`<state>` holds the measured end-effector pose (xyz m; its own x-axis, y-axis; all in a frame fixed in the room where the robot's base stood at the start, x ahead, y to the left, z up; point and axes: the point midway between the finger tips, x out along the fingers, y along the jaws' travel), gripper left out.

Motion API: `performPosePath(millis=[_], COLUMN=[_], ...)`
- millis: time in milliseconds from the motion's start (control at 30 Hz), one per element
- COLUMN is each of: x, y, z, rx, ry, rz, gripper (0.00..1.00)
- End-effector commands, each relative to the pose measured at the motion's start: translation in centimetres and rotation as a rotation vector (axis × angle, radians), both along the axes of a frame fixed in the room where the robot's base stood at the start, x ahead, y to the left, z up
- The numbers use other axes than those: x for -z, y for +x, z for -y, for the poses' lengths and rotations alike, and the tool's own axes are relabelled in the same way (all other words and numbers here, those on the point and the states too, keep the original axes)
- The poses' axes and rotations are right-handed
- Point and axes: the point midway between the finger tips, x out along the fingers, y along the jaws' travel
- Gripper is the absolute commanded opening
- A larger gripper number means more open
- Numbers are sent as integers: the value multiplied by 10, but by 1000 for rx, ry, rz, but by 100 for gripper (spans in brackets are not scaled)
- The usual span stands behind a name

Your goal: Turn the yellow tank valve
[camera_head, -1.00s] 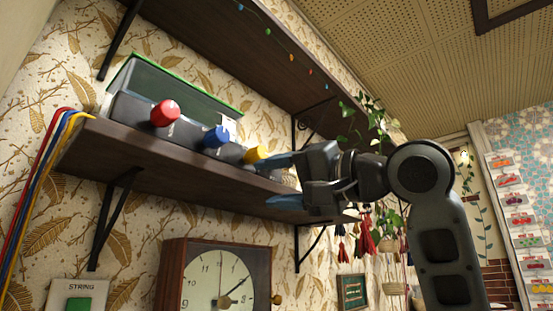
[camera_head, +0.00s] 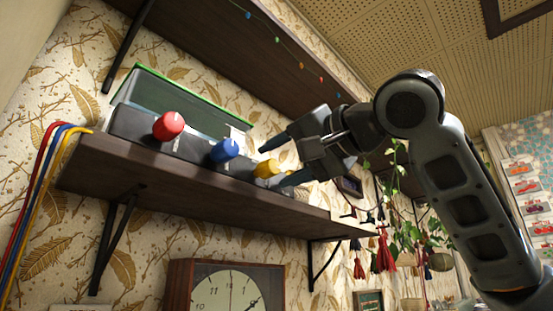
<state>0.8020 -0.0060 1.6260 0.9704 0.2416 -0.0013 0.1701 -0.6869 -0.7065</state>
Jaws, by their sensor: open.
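The yellow valve (camera_head: 266,169) is a knob at the right end of a dark box front on the wall shelf. My gripper (camera_head: 274,163) is open, with its blue-grey fingers spread one above the other. The upper fingertip is just above the yellow valve and the lower finger is just below and right of it. The valve appears between the fingertips in the picture. I cannot tell whether either finger touches it. The blue valve (camera_head: 224,150) and the red valve (camera_head: 168,126) sit to its left on the same box.
The box with a green-edged tank (camera_head: 180,100) stands on the dark shelf (camera_head: 150,172). An upper shelf (camera_head: 240,45) runs above. Red, blue and yellow cords (camera_head: 40,200) hang at left. A clock (camera_head: 225,292) is below. Tassels (camera_head: 384,250) and a plant hang at right.

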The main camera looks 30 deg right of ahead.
Motion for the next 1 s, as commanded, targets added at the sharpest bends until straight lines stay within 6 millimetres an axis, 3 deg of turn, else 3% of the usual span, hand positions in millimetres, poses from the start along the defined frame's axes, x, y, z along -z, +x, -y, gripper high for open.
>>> performPosePath(millis=[200,467,1000], x=[0,0,1], y=[17,19,18], z=[-4,-4,-4], rx=[1,1,1], ry=[0,0,0], rz=[-1,1,1], gripper=[59,59,9])
